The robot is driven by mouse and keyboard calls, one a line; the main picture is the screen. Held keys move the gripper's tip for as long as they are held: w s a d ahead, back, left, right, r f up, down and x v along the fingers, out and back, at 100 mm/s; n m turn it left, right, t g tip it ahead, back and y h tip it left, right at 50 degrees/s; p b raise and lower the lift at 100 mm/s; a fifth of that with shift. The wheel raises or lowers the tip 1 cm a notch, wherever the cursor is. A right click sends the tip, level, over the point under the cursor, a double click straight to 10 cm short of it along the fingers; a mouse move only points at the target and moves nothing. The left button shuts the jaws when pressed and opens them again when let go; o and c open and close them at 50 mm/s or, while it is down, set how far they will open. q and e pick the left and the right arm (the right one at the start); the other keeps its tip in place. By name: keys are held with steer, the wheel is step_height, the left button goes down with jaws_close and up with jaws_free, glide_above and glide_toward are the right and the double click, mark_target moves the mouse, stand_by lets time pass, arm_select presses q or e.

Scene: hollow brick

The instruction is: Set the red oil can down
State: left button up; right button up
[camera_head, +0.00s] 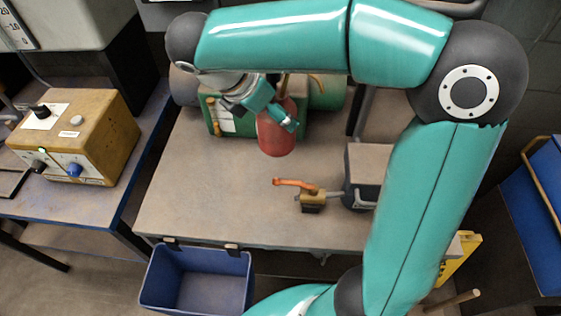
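The red oil can (276,138) is upright over the back middle of the workbench (195,195). My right gripper (284,116) reaches it from the upper left, and its fingers are closed around the can's upper body. One finger shows across the can's front; the other is mostly hidden. The spout rises behind the gripper. I cannot tell whether the can's base touches the bench top. My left gripper is not in view.
A green machine (222,118) stands behind the can. A brass valve with an orange handle (311,198) and a grey block (366,165) are to the right. A blue bin (198,252) hangs at the front edge. A yellow box (75,135) is at left. The bench's left-middle is clear.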

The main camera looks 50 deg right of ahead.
mark_target(275, 156)
step_height(275, 156, down, 14)
steer(key=b, duration=0.1)
steer(key=shift+f+b, duration=0.15)
steer(key=shift+b, duration=0.2)
steer(key=shift+f, duration=0.15)
steer(key=o, duration=1.4)
steer(key=shift+c, duration=0.2)
